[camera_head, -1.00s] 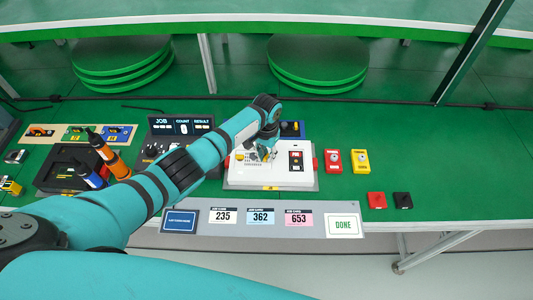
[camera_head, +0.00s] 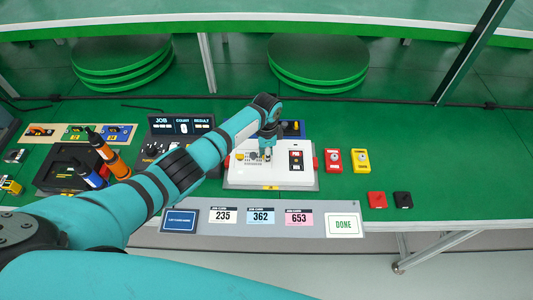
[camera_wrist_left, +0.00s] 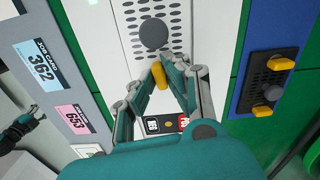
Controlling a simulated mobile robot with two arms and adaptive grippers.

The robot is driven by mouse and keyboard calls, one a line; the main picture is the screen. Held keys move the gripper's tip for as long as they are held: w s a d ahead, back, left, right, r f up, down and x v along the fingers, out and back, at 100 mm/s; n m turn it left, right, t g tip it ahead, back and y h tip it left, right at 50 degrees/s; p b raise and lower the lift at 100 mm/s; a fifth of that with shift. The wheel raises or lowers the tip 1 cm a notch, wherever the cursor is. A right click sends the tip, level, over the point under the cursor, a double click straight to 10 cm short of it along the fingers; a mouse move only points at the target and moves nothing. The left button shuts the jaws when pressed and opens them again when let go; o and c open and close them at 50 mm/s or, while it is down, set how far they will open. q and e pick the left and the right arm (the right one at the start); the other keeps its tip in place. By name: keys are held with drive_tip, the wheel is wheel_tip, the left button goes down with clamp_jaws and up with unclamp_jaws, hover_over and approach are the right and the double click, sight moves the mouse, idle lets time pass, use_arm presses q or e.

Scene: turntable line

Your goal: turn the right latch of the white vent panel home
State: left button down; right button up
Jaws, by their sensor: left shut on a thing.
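The white vent panel (camera_wrist_left: 125,30) fills the middle of the left wrist view, with a perforated grille and a round grey knob (camera_wrist_left: 153,34). The panel lies on the white unit (camera_head: 285,180) in the head view. My left gripper (camera_wrist_left: 164,80) is at the panel's right end, shut on the yellow right latch (camera_wrist_left: 158,74). The latch points roughly along the panel, slightly tilted. In the head view my left gripper (camera_head: 267,155) comes down from above and hides this latch. The yellow left latch (camera_head: 240,157) shows beside the grille. My right gripper (camera_wrist_left: 20,130) seems partly visible at the left edge.
A blue panel (camera_wrist_left: 250,45) with a black grille and yellow latches lies behind the unit. Red and yellow boxes (camera_head: 333,160) (camera_head: 360,160) stand to the right. The job card strip (camera_head: 188,208) runs along the front. Green table (camera_head: 440,170) is clear at far right.

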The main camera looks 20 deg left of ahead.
use_arm(q)
drive_tip(key=shift+r+m, duration=0.1)
drive_tip(key=shift+m, duration=0.4)
drive_tip(key=shift+w, duration=0.1)
drive_tip(key=c, duration=1.6)
unclamp_jaws()
drive_tip(key=shift+c, duration=0.2)
use_arm(e)
drive_tip(key=shift+d, duration=0.3)
use_arm(q)
wheel_tip(320, 180, up, 12)
use_arm(e)
drive_tip(key=shift+a, duration=0.2)
